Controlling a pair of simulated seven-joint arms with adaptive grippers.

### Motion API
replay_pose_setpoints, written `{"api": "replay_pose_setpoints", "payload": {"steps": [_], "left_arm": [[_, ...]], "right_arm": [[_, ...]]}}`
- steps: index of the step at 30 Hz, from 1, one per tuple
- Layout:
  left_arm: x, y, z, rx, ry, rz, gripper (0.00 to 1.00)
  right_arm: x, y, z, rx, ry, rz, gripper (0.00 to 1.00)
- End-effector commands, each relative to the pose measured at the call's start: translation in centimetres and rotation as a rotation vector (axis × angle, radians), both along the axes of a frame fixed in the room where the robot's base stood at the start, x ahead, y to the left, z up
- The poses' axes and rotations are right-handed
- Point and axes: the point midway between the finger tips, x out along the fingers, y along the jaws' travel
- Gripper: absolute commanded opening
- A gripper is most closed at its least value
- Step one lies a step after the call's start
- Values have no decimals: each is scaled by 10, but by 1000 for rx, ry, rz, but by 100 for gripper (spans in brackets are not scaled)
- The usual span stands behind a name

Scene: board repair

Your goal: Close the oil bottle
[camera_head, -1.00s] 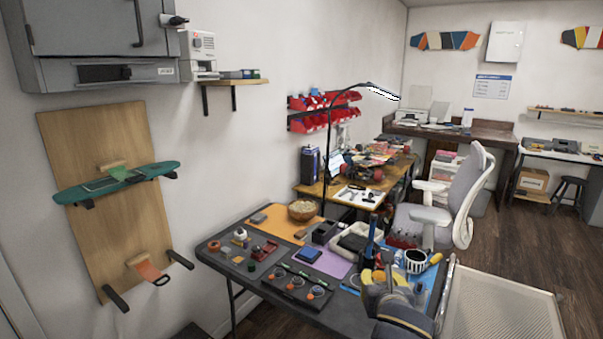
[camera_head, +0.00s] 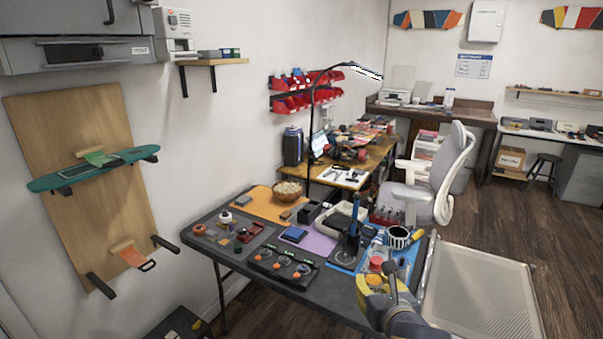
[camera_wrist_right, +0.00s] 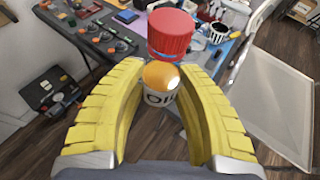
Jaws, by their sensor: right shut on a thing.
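The oil bottle (camera_wrist_right: 160,97) is between the yellow fingers of my right gripper (camera_wrist_right: 160,125) in the right wrist view. It has an amber-yellow body part and a white label reading "OIL". A red ribbed cap (camera_wrist_right: 170,35) shows directly above the amber part. I cannot tell whether it is fully seated. My right gripper is shut on the bottle. My left gripper is not in view.
The dark work table (camera_head: 320,299) holds a black tray (camera_head: 285,266), a purple mat (camera_head: 314,246) and a striped cup (camera_head: 397,238). A black-and-blue tool (camera_head: 352,235) stands upright by the right side.

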Motion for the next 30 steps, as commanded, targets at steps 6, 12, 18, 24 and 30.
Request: {"api": "replay_pose_setpoints", "payload": {"steps": [6, 12, 18, 24, 30], "left_arm": [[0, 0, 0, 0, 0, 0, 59], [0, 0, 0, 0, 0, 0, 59], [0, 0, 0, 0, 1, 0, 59], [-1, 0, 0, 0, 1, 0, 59], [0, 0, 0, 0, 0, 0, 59]], "right_arm": [[0, 7, -1, -2, -2, 33, 0], [-1, 36, -11, -6, -1, 171, 0], [-4, 74, -22, -5, 0, 352, 0], [-5, 109, -32, -2, 0, 509, 0], [-7, 133, -39, -2, -1, 622, 0]]}}
